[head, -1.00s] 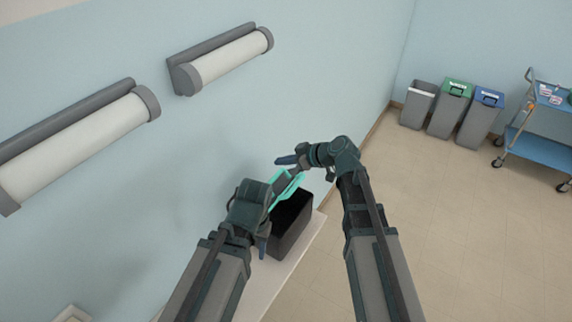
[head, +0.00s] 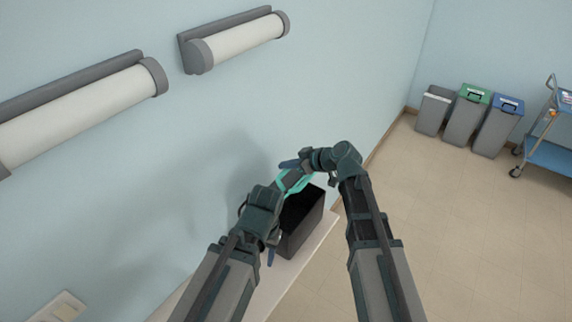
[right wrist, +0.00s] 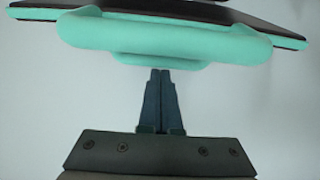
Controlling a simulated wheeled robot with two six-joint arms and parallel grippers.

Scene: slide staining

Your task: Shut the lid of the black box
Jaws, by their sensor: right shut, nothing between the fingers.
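The black box (head: 301,228) stands on a white counter, and its dark inside shows from above. Its lid (head: 300,184) has a teal rim and stands raised at the wall side, partly hidden by my arms. In the right wrist view the lid's teal edge and handle (right wrist: 160,40) cross the top of the picture. My right gripper (head: 287,163) is shut and empty, at the wall side of the lid. Its fingertips (right wrist: 160,72) show just below the teal handle; I cannot tell whether they touch it. My left gripper (head: 271,257) points down beside the box's left side, mostly hidden by its wrist.
The pale wall (head: 330,80) rises close behind the box and carries two roll dispensers (head: 240,38). The white counter (head: 300,268) is narrow, with open floor to its right. Several bins (head: 465,115) and a blue trolley (head: 550,150) stand far off at right.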

